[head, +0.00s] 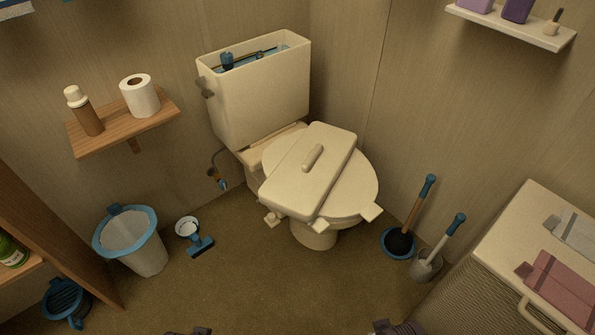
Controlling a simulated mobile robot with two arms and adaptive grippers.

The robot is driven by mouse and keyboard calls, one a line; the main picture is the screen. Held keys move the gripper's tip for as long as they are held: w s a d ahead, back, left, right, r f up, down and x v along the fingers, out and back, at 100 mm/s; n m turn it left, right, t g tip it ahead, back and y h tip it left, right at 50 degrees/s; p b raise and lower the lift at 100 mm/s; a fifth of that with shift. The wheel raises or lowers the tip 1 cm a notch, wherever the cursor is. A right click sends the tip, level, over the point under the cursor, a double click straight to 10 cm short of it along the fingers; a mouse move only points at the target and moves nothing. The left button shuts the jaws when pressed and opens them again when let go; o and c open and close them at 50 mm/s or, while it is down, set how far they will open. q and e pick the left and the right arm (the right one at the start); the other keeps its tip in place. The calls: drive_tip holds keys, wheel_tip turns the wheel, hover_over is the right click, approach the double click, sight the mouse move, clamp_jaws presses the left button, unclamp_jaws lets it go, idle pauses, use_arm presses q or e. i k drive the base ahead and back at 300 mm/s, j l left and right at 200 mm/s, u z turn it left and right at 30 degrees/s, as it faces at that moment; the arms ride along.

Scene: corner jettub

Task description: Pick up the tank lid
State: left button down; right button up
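The cream tank lid (325,165), a slab with a raised handle (312,157), lies diagonally across the closed toilet seat cover (362,185). The toilet tank (262,95) behind it is uncovered, with blue water and fittings showing inside. My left gripper (188,331) shows only as a dark sliver at the bottom edge, left of and well in front of the toilet. My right gripper (398,328) is also cut off by the bottom edge, to the right. Both are apart from the lid, and their fingers cannot be made out.
A wooden shelf (150,128) holds a paper roll and a bottle at left. A plunger (415,215) and toilet brush (440,247) stand right of the toilet, near a cabinet (500,240). Floor in front is clear.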

sight(299, 185)
drive_tip(key=i+j, duration=0.4)
drive_tip(key=j, duration=0.15)
drive_tip(key=i+j+z, duration=0.2)
drive_tip(key=z, duration=0.15)
drive_tip(key=i+j+z, duration=0.15)
drive_tip(key=j+z, duration=0.15)
drive_tip(key=j, duration=0.15)
drive_tip(key=i+j+z, duration=0.15)
drive_tip(key=j+z, duration=0.2)
